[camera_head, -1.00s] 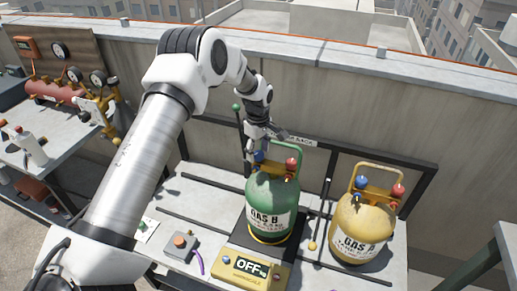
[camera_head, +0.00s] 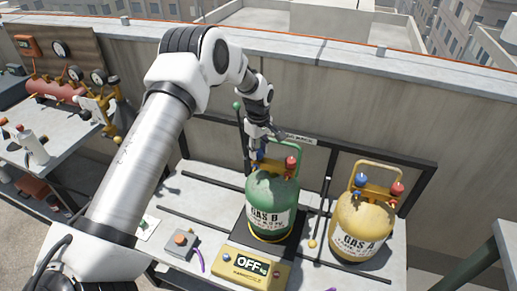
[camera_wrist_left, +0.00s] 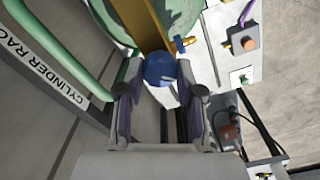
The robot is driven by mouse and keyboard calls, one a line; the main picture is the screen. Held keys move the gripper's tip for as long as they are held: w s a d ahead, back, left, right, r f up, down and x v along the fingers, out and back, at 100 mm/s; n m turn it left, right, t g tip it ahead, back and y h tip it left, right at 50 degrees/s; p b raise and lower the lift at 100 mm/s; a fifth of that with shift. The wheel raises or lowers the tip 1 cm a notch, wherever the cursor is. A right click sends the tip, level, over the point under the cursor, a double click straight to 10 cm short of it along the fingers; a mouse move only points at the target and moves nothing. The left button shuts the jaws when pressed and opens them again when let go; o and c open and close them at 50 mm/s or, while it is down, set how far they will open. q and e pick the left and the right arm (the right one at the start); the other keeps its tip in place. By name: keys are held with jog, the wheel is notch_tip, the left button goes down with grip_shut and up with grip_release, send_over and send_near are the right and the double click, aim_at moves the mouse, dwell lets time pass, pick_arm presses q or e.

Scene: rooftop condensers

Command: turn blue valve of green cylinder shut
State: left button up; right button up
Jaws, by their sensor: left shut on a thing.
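The green cylinder (camera_head: 271,189) stands upright on the dark platform of a yellow scale. It has a green handle, a red valve (camera_head: 291,163) and a blue valve (camera_head: 258,155). My left gripper (camera_head: 258,141) is at the blue valve, which it partly hides in the head view. In the left wrist view the round blue valve (camera_wrist_left: 160,68) sits between the two fingertips of my left gripper (camera_wrist_left: 159,85), which is shut on it. Part of the green cylinder body (camera_wrist_left: 110,15) shows above it. My right gripper is in neither view.
A yellow cylinder (camera_head: 362,228) with blue and red valves stands to the right. The scale's display (camera_head: 250,265) reads OFF. A black rack frame (camera_head: 425,185) and the parapet wall are behind. A side table with gauges (camera_head: 73,73) stands at the left.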

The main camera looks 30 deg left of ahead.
pick_arm(q)
jog(key=m, duration=0.6)
jog(key=shift+m+p, duration=0.3)
jog(key=shift+p, duration=0.05)
jog(key=m, duration=1.3)
jog(key=shift+m+b, duration=0.3)
jog(key=shift+b, duration=0.1)
jog(key=m, duration=0.3)
jog(key=shift+m, duration=0.3)
jog(key=shift+s+f+m+b, duration=0.1)
jog(key=shift+m+b, duration=0.25)
jog(key=shift+m, duration=1.35)
